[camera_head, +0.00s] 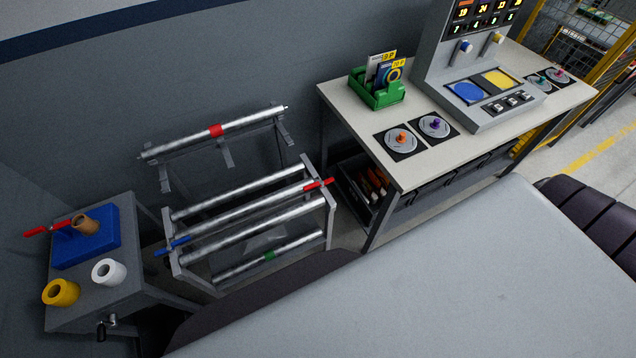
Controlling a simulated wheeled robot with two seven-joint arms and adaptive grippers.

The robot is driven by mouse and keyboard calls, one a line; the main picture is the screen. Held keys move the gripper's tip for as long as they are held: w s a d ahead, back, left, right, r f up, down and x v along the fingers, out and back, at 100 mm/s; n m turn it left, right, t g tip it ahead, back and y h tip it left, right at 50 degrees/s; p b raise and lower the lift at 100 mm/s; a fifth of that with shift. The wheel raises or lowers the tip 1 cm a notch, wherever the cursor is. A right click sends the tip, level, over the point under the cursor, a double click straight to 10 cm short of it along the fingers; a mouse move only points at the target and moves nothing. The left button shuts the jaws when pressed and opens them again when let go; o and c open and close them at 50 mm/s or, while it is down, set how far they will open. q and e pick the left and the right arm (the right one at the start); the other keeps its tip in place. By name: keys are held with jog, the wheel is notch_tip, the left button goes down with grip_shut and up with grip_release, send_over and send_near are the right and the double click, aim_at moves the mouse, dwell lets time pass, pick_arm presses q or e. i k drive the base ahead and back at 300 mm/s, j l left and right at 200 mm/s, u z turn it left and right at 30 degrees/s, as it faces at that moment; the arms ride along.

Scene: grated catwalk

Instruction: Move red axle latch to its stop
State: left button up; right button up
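A red latch (318,184), a small lever, sits at the right end of the roller rack, across the end of an upper silver roller (250,202). A matching blue latch (173,245) is at the rack's left end. Another silver roller at the back carries a red band (215,131); the lowest roller carries a green band (269,256). Whether the red latch touches a stop is too small to tell. Neither of my grippers is in view.
A grey stand (130,294) at left holds a blue block (70,252) with a red handle (48,229), plus brown, white and yellow rings. A white worktable (350,101) with a console (480,117) and green bin (380,98) stands right of the rack. My grey body fills the foreground.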

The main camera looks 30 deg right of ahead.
aim_at(321, 184)
jog(key=i+l+z, duration=0.1)
jog(key=z, duration=1)
jog(key=i+j, duration=0.05)
jog(key=i, duration=0.05)
